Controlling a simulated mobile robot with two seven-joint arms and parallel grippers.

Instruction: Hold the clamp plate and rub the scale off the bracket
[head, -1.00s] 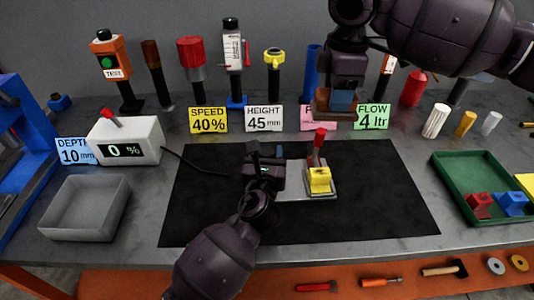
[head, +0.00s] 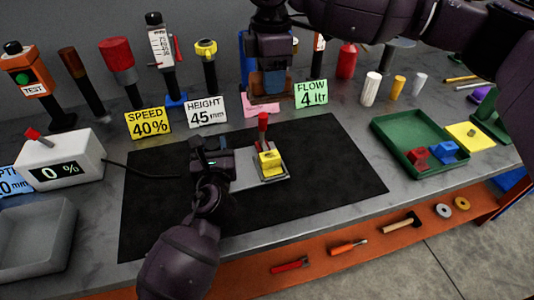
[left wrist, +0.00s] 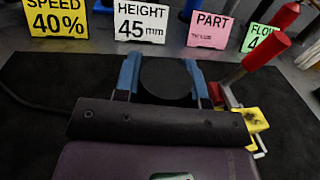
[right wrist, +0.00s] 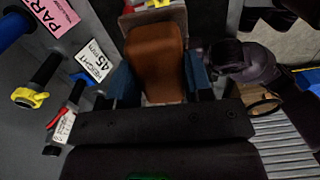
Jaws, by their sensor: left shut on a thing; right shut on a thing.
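The clamp plate (head: 272,180) lies flat on the black mat, carrying a yellow piece (head: 270,162) and an upright red-handled clamp (head: 263,128). The yellow piece, which seems to be the bracket, also shows in the left wrist view (left wrist: 252,122); I cannot make out scale on it. My left gripper (head: 212,155) is shut at the plate's left end, with a dark round part (left wrist: 166,80) between its blue fingers. My right gripper (head: 269,85) is shut on a brown block (right wrist: 155,62), held up behind the plate near the pink card.
Several tools on stands and sign cards line the back, including the yellow speed card (head: 149,122). A 0 % readout box (head: 60,160) and grey tray (head: 35,240) stand left. A green tray (head: 400,128) with red and blue pieces is right. The mat (head: 330,190) is clear right of the plate.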

